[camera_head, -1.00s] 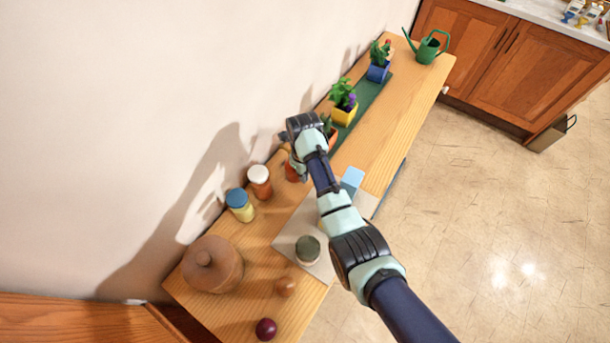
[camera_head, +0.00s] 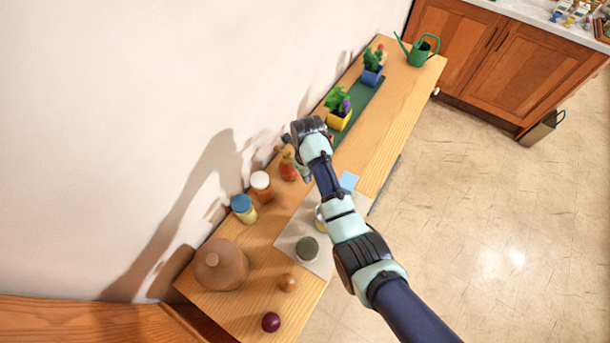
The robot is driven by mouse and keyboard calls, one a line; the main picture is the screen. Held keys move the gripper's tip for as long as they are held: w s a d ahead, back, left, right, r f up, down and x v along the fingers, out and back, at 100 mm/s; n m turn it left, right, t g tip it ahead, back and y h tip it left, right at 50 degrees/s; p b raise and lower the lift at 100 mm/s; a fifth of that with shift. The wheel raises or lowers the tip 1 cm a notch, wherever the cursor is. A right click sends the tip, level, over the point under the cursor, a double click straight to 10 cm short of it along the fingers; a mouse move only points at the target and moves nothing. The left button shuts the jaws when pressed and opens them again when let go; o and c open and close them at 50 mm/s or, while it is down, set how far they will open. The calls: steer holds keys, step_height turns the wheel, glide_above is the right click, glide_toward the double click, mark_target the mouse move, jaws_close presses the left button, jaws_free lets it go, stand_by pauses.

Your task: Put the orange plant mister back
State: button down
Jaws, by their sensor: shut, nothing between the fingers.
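The orange plant mister (camera_head: 288,169) stands upright on the wooden shelf top (camera_head: 400,105) near the wall, just left of my wrist. Its darker spray head shows above the body. My gripper (camera_head: 304,173) is mostly hidden beneath my wrist, close to the right side of the mister. It is shut with nothing held. Whether it touches the mister cannot be told from this view.
A green mat (camera_head: 362,108) holds yellow (camera_head: 339,120) and blue (camera_head: 372,77) plant pots. A green watering can (camera_head: 420,50) stands at the far end. A grey mat (camera_head: 290,240) holds a dark round-topped item (camera_head: 307,249).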

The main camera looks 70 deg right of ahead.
step_height(320, 180, up, 5)
stand_by(0.8)
